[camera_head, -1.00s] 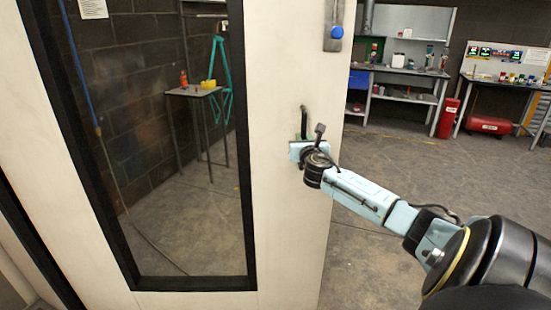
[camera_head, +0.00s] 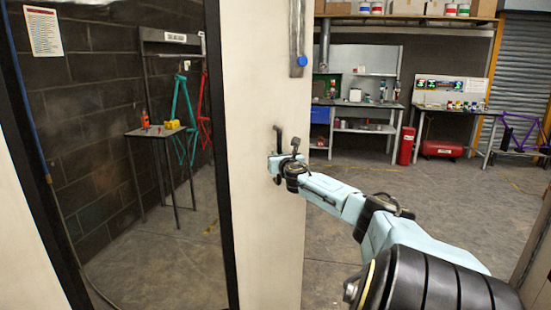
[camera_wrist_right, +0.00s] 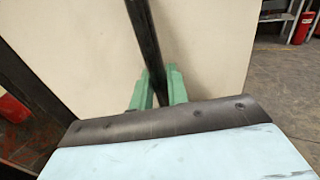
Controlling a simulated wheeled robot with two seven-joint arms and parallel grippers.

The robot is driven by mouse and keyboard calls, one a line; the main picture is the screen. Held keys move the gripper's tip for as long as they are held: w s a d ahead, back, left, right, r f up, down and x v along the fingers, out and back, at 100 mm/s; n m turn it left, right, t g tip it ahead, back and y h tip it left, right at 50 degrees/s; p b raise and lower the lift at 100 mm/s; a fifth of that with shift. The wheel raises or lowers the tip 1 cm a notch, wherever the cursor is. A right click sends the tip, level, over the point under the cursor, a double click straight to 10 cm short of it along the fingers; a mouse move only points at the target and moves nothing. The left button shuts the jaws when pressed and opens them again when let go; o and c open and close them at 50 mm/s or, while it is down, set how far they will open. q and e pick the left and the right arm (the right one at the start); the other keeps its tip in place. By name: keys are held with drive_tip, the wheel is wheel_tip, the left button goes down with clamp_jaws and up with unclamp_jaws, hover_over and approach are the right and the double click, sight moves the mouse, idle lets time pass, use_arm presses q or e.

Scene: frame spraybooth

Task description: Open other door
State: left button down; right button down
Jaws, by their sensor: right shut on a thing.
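A cream door (camera_head: 262,90) with a black-framed window stands upright in the head view, its right edge facing open room. A dark vertical bar handle (camera_head: 279,138) is fixed to it below a metal plate with a blue knob (camera_head: 302,60). My right gripper (camera_head: 275,165) is at the handle, its arm coming in from the lower right. In the right wrist view the green fingers (camera_wrist_right: 158,88) are shut around the black handle (camera_wrist_right: 148,45), close to the cream door face (camera_wrist_right: 90,50). My left gripper is not in view.
Through the window stand a small table (camera_head: 155,132) and a teal bike frame (camera_head: 182,115). Behind at right are a workbench (camera_head: 365,105), a red cylinder (camera_head: 406,146) and a red compressor (camera_head: 442,149). The concrete floor (camera_head: 440,200) between is clear.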

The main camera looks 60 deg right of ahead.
drive_tip(key=shift+f, duration=0.1)
drive_tip(key=c, duration=1.5)
unclamp_jaws()
drive_tip(key=shift+o, duration=0.2)
drive_tip(key=shift+s+a, duration=0.1)
drive_tip(key=shift+s, duration=0.05)
drive_tip(key=p+v, duration=0.4)
drive_tip(key=v, duration=0.9)
drive_tip(key=shift+p, duration=0.35)
